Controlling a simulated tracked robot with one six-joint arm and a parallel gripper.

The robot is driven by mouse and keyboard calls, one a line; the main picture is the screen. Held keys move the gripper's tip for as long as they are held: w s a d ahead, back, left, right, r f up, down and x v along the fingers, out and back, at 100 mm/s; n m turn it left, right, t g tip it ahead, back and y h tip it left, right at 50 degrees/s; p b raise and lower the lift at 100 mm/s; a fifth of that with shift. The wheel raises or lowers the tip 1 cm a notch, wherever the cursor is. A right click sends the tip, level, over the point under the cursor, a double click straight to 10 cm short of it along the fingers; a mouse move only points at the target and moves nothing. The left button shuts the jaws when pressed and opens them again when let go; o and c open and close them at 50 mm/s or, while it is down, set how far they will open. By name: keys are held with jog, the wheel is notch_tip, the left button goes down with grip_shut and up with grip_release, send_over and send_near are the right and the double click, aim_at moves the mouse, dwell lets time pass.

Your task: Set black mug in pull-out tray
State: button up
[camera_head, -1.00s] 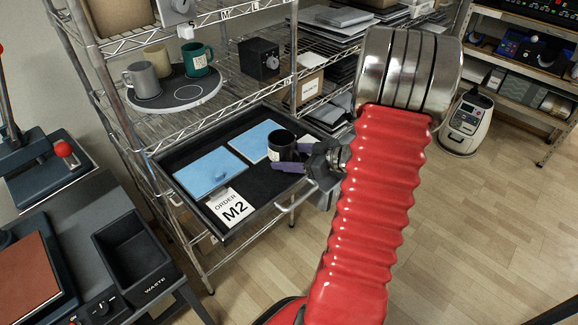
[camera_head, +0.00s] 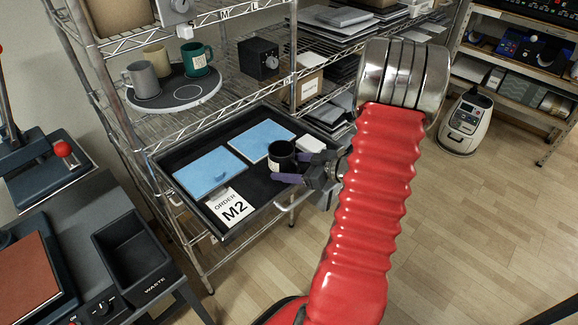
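The black mug (camera_head: 279,157) is upright over the dark floor of the pull-out tray (camera_head: 224,240), just right of the blue panels and a pale label shows on its side. My gripper (camera_head: 291,168) reaches in from the right, with its purple-padded fingers around the mug's lower part, and looks shut on it. The near finger hides part of the mug's base, so I cannot tell whether it touches the tray floor. The tray is pulled out from the wire shelf.
Two blue panels (camera_head: 209,172) and an "ORDER M2" card (camera_head: 232,207) lie in the tray. A white block (camera_head: 311,143) is behind my gripper. Several mugs stand on a round board (camera_head: 204,97) above. A waste bin (camera_head: 131,248) is at left.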

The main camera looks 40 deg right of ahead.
jog(key=shift+o, duration=1.4)
jog(key=shift+r, duration=0.1)
jog(key=v, duration=1.2)
jog(key=shift+s, duration=0.15)
